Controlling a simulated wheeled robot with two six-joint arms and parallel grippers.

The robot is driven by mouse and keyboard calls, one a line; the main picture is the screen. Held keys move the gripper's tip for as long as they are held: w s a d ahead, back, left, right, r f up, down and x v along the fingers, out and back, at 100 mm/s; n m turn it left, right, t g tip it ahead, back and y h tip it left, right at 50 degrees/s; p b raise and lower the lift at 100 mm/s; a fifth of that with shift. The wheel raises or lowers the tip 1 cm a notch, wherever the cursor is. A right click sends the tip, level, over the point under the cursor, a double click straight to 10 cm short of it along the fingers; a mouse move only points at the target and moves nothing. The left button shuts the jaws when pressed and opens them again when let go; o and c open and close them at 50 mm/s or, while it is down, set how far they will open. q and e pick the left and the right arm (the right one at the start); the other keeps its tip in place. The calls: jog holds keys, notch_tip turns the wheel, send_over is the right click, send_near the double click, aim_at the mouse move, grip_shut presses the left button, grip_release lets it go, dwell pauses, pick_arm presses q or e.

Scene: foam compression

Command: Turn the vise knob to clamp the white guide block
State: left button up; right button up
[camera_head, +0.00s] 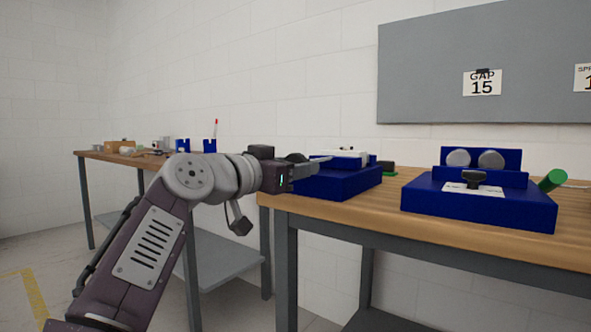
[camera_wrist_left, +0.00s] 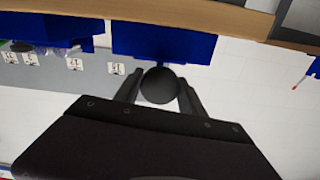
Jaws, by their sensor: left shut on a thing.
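The blue vise (camera_head: 345,181) sits at the left front corner of the near wooden bench. A white block (camera_head: 343,154), likely the guide block, shows on top of the vise, partly hidden. My left gripper (camera_head: 303,170) is at the vise's left side. In the left wrist view its two dark fingers are shut on the round black vise knob (camera_wrist_left: 160,86), one on each side. The blue vise body (camera_wrist_left: 165,42) is right behind the knob. The white block cannot be made out in the left wrist view. My right gripper is not in view.
On the same bench (camera_head: 390,209), a second blue fixture (camera_head: 480,208) with two grey discs and a black knob stands to the right, near a green handle (camera_head: 552,180). A grey board (camera_head: 430,60) with number cards hangs behind. Another bench (camera_head: 140,158) with small items stands at left.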

pick_arm(q)
jog(key=m, duration=0.3)
jog(key=shift+f+m, duration=0.15)
jog(key=shift+m, duration=0.25)
jog(key=m, duration=0.3)
jog(key=shift+m+b, duration=0.3)
jog(key=shift+b, duration=0.1)
jog(key=m, duration=0.4)
jog(key=shift+m, duration=1.9)
jog(key=o, duration=1.3)
jog(key=shift+o, duration=0.2)
